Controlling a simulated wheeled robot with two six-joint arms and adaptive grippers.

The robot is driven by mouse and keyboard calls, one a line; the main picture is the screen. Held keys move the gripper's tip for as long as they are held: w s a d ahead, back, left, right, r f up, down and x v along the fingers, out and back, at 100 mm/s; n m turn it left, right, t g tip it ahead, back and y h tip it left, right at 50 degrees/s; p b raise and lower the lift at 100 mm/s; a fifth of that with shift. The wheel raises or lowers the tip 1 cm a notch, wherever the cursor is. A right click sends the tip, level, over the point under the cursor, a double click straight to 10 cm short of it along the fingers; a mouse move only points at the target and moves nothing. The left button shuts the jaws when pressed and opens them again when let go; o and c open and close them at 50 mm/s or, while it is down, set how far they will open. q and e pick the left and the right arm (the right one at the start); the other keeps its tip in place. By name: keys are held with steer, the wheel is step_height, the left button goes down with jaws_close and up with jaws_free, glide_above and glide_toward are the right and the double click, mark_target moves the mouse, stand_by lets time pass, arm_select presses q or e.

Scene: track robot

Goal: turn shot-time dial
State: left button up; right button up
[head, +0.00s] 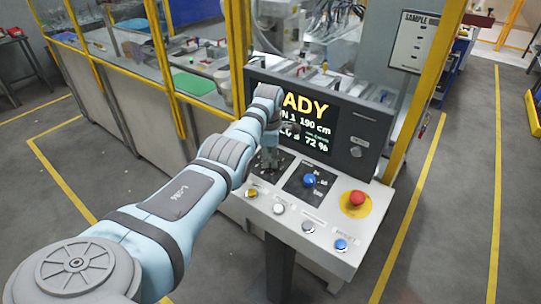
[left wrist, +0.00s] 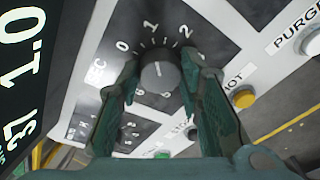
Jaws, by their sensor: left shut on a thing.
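The shot-time dial (left wrist: 158,76) is a round dark grey knob on a black plate marked SEC, with a white scale showing 0, 1 and 2 around it. A pale pointer mark shows on its face; its exact reading is hard to tell. My left gripper (left wrist: 160,88) has a green finger on each side of the dial and is shut on it. In the head view my left gripper (head: 269,158) reaches down to the left part of the console, and the dial is hidden behind it. My right gripper is not in view.
The console (head: 336,250) carries a blue knob (head: 309,181), a red emergency button (head: 357,198) and a front row of buttons, including a yellow one (head: 251,193). A screen (head: 309,122) stands behind. A yellow-framed glass enclosure runs along the left.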

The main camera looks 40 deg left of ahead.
mark_target(269, 170)
arm_select(q)
steer(key=shift+s+f, duration=0.2)
steer(key=shift+f, duration=0.05)
steer(key=o, duration=0.9)
steer(key=shift+o, duration=1.4)
steer(key=shift+w+a, duration=0.1)
steer(key=shift+w, duration=0.05)
steer(key=shift+r, duration=0.3)
step_height(269, 170, up, 11)
steer(key=s+d, duration=0.1)
steer(key=shift+s+r, duration=0.2)
steer(key=shift+s, duration=0.1)
